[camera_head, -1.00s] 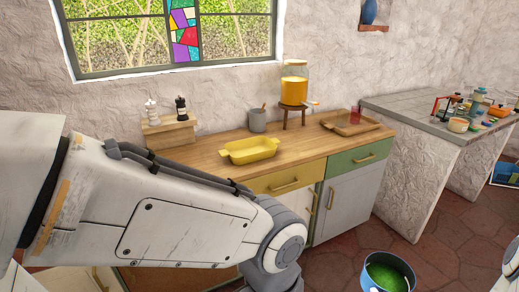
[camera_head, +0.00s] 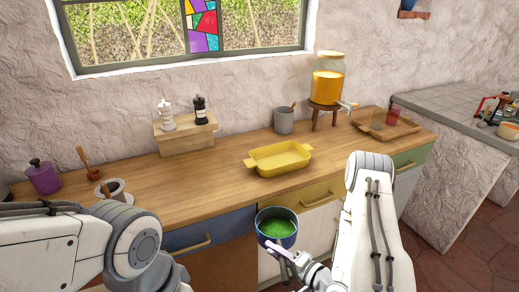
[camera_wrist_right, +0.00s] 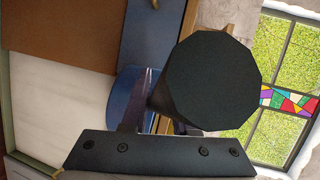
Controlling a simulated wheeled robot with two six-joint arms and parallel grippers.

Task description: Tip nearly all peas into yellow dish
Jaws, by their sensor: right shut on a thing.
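The peas (camera_head: 277,229) are a green mass inside a blue pot (camera_head: 263,240). The pot looks upright, in front of the counter's front edge. My right gripper (camera_head: 287,260) is shut on the pot, at its near side. In the right wrist view a big dark round piece (camera_wrist_right: 212,80), seemingly the handle's end, hides much of the fingers, and some of the blue pot (camera_wrist_right: 126,95) shows behind. The yellow dish (camera_head: 279,162) stands on the counter beyond the pot and apart from it; it looks empty. My left arm comes in at lower left; its gripper is out of view.
On the wooden counter (camera_head: 215,182) stand a grey crock (camera_head: 284,121), a juice dispenser (camera_head: 327,85) on a stand, and a tray (camera_head: 375,130) with cups. A wooden step (camera_head: 185,137) holds two mills.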

